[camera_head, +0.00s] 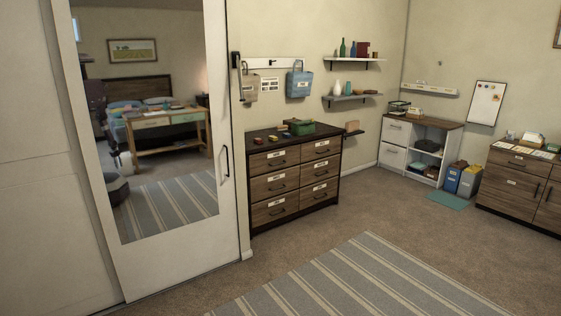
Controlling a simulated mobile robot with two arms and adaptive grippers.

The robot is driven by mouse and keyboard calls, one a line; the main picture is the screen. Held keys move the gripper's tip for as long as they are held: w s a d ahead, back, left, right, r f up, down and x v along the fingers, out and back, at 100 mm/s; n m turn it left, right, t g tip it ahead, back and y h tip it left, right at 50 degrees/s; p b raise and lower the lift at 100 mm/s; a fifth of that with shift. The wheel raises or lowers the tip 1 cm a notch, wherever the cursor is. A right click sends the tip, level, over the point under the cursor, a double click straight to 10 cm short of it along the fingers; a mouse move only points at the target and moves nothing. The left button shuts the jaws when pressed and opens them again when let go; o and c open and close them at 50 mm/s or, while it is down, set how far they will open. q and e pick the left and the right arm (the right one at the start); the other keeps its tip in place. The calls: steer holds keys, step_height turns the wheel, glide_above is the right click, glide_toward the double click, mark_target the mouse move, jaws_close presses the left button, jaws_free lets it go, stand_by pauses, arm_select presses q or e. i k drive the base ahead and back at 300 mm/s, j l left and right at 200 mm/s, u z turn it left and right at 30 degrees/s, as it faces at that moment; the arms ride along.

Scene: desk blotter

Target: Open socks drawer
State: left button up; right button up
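A dark-framed dresser (247,222) with brown wood drawer fronts stands against the wall, left of the picture's middle. It has two columns of drawers, each with a dark handle and a small white label. The labels are too small to read, so I cannot tell which drawer is the socks drawer. All the drawers look shut. Neither of my grippers is in view.
A mirrored sliding door (232,240) stands left of the dresser. A striped rug (365,285) lies on open carpet in front. A white-sided cabinet (395,158), bins (469,181) and a brown cabinet (510,184) stand at right. A green box (302,128) sits on the dresser.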

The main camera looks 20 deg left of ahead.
mark_target(268, 160)
steer(key=i+j+u, duration=0.3)
steer(key=i, duration=0.2)
steer(key=i+u, duration=0.25)
steer(key=i, duration=0.2)
